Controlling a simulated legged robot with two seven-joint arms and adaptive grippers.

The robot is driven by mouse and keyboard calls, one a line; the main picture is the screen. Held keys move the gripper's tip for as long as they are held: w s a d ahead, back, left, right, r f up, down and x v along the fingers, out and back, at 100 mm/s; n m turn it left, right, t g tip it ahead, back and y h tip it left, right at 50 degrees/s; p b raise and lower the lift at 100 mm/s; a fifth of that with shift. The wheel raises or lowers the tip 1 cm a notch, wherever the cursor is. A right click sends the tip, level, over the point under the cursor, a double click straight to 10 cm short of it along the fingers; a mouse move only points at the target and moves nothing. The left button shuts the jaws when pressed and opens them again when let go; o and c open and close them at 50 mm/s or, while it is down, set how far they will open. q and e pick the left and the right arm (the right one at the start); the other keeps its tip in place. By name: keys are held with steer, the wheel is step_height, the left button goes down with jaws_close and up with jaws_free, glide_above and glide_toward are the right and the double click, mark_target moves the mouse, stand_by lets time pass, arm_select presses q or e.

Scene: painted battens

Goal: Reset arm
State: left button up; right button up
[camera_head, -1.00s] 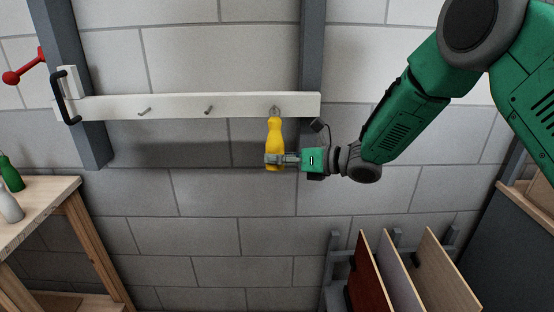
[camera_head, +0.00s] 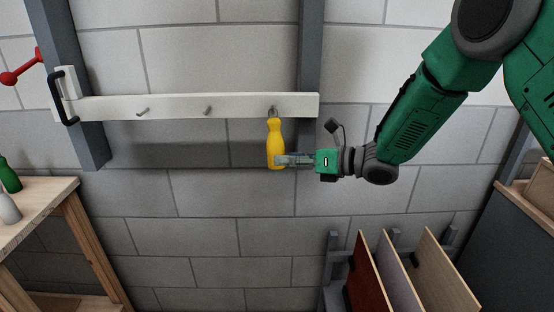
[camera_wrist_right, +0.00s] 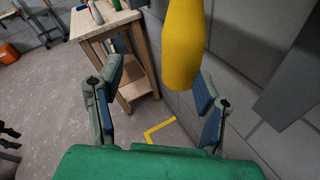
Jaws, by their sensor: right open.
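My right gripper (camera_head: 284,160) is open just right of a yellow bottle-shaped object (camera_head: 275,145). The yellow object hangs upright from the rightmost hook (camera_head: 272,109) of a white batten (camera_head: 180,106) on the block wall. In the right wrist view the two fingers (camera_wrist_right: 158,104) stand wide apart, and the yellow object (camera_wrist_right: 183,45) shows beyond them, closer to the right finger. I cannot tell whether a fingertip still touches it. My left gripper is not in view.
Two other hooks on the batten are empty. A black handle (camera_head: 66,97) is at its left end. A wooden table (camera_head: 45,205) with green and grey bottles stands at left. Upright boards (camera_head: 400,275) stand in a rack at lower right. The wall between is clear.

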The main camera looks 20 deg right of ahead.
steer(key=v, duration=0.9)
steer(key=s+a+f+m+g+h+b, duration=0.1)
steer(key=s+f+m+h, duration=0.3)
steer(key=f+m, duration=0.75)
steer(key=s+a+f+m+g+h+b, duration=0.1)
steer(key=s+f+m+h, duration=0.3)
steer(key=f+m, duration=0.7)
steer(key=s+f+m+g+h, duration=0.1)
steer(key=s+f+m, duration=0.3)
steer(key=s, duration=0.5)
steer(key=s+d+f+m+g+h+b, duration=0.1)
steer(key=s+f+m+g, duration=0.3)
steer(key=s+m, duration=0.4)
steer(key=s+f+m+g+h, duration=0.2)
steer(key=s+f+m, duration=0.4)
steer(key=s, duration=0.6)
steer(key=shift+d+g, duration=0.25)
steer(key=shift+g, duration=0.15)
steer(key=shift+f, duration=0.2)
